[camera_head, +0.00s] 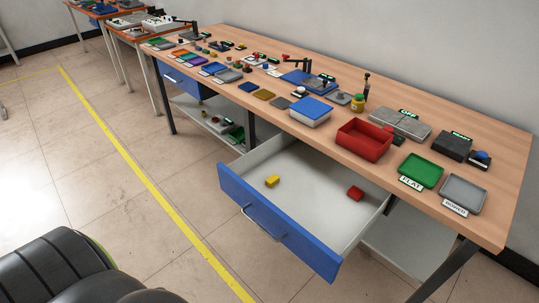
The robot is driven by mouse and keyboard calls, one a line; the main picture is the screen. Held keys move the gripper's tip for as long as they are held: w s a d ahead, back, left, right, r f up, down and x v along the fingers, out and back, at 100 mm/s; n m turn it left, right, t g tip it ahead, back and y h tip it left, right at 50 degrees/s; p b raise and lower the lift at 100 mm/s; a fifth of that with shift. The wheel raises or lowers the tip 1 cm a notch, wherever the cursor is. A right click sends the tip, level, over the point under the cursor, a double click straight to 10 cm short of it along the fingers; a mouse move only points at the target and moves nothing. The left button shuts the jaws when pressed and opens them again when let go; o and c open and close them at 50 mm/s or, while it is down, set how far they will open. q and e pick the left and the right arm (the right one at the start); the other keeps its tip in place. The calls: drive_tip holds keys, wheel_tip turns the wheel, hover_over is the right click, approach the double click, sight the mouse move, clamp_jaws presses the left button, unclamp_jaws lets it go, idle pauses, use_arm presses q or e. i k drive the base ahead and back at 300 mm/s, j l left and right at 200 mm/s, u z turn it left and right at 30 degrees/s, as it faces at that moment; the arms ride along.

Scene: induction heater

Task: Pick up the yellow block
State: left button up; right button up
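The small yellow block (272,181) lies on the white floor of an open drawer (320,205), near its left side. The drawer has a blue front with a metal handle and is pulled out from under the wooden table. Neither of my grippers shows in the head view.
A red block (355,193) lies in the right part of the drawer. Above it, the table (490,225) carries a red bin (364,140), a blue-lidded box (310,111), a green tray (421,170) and a grey tray (463,193). Floor is clear before the drawer.

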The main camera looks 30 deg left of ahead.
sight(274, 180)
drive_tip(key=u, duration=1)
